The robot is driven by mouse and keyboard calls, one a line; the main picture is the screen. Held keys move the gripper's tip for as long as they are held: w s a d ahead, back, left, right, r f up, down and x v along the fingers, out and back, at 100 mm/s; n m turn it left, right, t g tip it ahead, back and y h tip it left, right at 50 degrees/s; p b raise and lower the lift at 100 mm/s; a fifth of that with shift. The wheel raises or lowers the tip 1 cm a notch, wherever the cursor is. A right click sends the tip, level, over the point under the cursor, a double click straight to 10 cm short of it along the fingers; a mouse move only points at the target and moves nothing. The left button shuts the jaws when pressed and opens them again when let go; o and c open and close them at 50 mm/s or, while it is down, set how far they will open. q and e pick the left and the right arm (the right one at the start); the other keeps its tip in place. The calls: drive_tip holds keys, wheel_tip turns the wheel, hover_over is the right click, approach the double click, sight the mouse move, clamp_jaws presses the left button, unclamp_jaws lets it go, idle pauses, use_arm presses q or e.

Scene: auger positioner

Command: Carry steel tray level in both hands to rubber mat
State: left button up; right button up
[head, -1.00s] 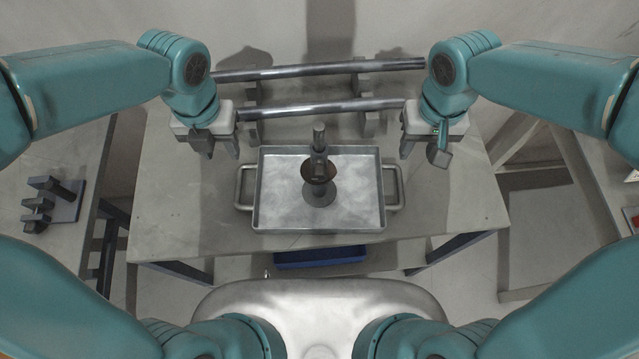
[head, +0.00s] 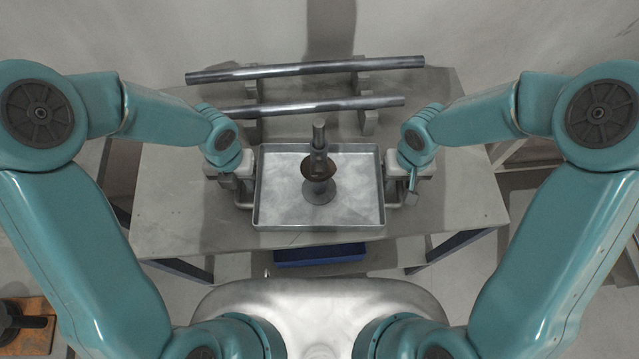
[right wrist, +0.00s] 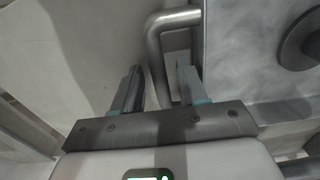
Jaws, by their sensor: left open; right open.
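My right gripper (head: 402,195) is at the right handle. In the right wrist view, my right gripper (right wrist: 160,85) is open, with the handle's bar (right wrist: 155,55) between its fingers. My left gripper is also open; its fingertips are hard to see. I cannot make out a rubber mat.
Two steel bars (head: 310,68) rest on stands behind the tray. A blue bin (head: 320,256) sits below the table's front edge. A wooden board with a dark object (head: 25,320) shows at the lower left. The table's right front area is clear.

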use_arm(q)
drive_tip(key=shift+s+a+f, duration=0.1)
drive_tip(key=shift+s+f, duration=0.15)
drive_tip(key=shift+s, duration=0.1)
use_arm(e)
drive_tip(key=shift+s+a+f, duration=0.1)
drive_tip(key=shift+s+f, duration=0.15)
drive_tip(key=shift+s, duration=0.1)
use_arm(q)
drive_tip(key=shift+w+f, duration=0.15)
drive_tip(key=shift+w, duration=0.1)
use_arm(e)
drive_tip(key=shift+w+f, duration=0.15)
drive_tip(key=shift+w, duration=0.1)
use_arm(q)
drive_tip(key=c, duration=0.5)
use_arm(e)
drive_tip(key=c, duration=0.5)
use_arm(q)
drive_tip(key=shift+s, duration=0.15)
clamp_jaws()
use_arm(e)
drive_tip(key=shift+s, duration=0.15)
clamp_jaws()
